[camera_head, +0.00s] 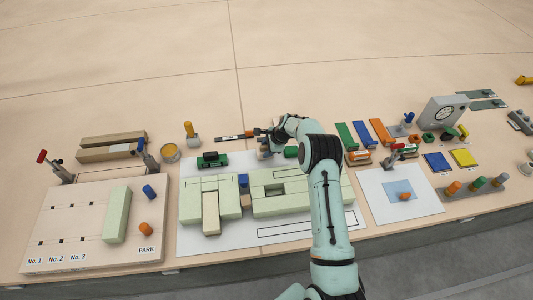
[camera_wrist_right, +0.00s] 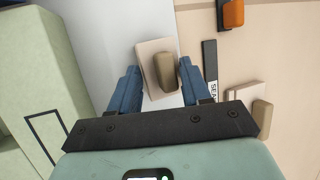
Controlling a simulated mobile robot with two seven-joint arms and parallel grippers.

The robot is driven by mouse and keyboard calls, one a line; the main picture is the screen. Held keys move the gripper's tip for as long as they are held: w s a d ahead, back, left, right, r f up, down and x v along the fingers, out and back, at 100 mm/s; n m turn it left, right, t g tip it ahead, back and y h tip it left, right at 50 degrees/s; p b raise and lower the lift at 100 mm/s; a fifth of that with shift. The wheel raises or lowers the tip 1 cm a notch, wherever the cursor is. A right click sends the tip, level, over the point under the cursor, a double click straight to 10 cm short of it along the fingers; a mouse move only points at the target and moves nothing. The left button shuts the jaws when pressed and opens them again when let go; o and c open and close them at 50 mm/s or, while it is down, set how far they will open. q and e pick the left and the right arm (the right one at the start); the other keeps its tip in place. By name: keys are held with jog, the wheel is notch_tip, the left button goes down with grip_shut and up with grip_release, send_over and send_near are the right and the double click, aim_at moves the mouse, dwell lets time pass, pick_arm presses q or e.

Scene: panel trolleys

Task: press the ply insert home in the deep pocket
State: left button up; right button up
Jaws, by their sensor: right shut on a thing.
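My right gripper (camera_head: 264,149) is over the rear edge of the white mat, behind the pale green blocks. In the right wrist view its blue fingers (camera_wrist_right: 158,84) are shut on a small ply piece (camera_wrist_right: 146,55) with a brown knob (camera_wrist_right: 163,70). The piece sits tilted between the fingers; its underside is hidden. A long pale green block (camera_head: 315,187) on the mat has a dark rectangular opening (camera_head: 274,190) in its top. I cannot tell its depth. The held piece is apart from this opening. My left gripper is not in view.
A second ply piece with a knob (camera_wrist_right: 261,112) lies on the table in the wrist view. A dark labelled strip (camera_head: 231,137) lies behind the mat. A green clamp-like item (camera_head: 211,160) sits at the mat's rear left.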

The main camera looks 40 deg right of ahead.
jog(key=shift+s+f, duration=0.3)
jog(key=shift+f, duration=0.15)
jog(key=shift+c, duration=0.8)
jog(key=shift+o, duration=1)
jog(key=shift+c, duration=0.6)
jog(key=shift+r, duration=0.15)
jog(key=shift+r, duration=0.3)
jog(key=shift+w+r, duration=0.1)
jog(key=shift+r, duration=0.2)
jog(key=shift+c, duration=1.3)
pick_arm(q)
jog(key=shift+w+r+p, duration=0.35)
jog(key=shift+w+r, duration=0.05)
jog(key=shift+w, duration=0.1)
pick_arm(e)
jog(key=shift+r, duration=0.45)
grip_shut()
jog(key=shift+w, duration=0.1)
